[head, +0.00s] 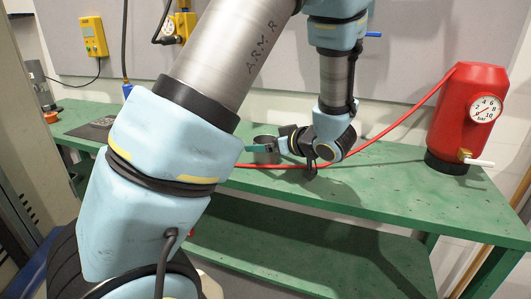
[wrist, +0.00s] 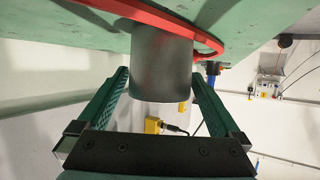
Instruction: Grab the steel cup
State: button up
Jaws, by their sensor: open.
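The steel cup (head: 265,139) is a grey cylinder on the green workbench, mostly hidden behind my gripper in the head view. In the wrist view, which looks upside down, the cup (wrist: 162,68) is in the middle, at the bench edge. My gripper (head: 255,149) is low over the bench, pointing left in the head view. In the wrist view my gripper (wrist: 160,76) is open, with one green finger on each side of the cup. Gaps show between the fingers and the lower part of the cup. I cannot tell whether the fingertips touch it.
A red hose (head: 386,128) runs from the red air tank (head: 468,118) across the green workbench (head: 400,185), passing close to the cup. In the wrist view the hose (wrist: 205,42) curves beside the cup. A yellow device (head: 93,37) hangs on the wall.

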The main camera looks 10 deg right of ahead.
jog(key=c, duration=1.3)
